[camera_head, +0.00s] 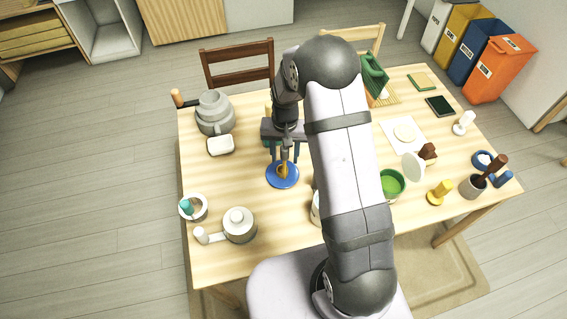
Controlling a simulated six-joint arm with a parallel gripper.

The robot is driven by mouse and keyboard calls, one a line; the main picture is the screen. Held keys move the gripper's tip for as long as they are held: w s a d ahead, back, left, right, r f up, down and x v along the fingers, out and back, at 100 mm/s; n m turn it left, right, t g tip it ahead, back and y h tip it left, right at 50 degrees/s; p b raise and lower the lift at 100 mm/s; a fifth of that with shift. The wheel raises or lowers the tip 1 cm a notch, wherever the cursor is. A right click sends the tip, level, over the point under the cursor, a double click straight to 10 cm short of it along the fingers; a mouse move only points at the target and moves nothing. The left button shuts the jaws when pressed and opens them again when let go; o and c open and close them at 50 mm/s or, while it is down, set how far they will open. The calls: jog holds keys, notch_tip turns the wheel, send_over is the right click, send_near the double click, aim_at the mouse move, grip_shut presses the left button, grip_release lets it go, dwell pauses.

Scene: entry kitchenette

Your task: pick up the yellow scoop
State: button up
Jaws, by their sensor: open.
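My gripper (284,156) is open and points down over a round blue dish (271,181) near the middle of the table. A small dark-yellow thing (283,171) shows on the dish, just below the fingers. It is partly hidden, and I cannot tell its full shape or whether the fingers touch it. Another yellow object (441,189), with a rounded end and a stubby upright part, stands at the right of the table, well away from my gripper. I cannot tell for certain which of the two is the yellow scoop.
Grey pots (214,112) stand at the back left, and a lidded pot (240,224) and a cup (198,208) at the front left. A green bowl (391,184) is right of my arm. A holder (472,187) stands at the right. My arm hides the table's middle.

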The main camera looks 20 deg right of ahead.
jog(key=shift+f, duration=0.2)
jog(key=shift+c, duration=0.7)
grip_shut()
jog(key=shift+r, duration=0.1)
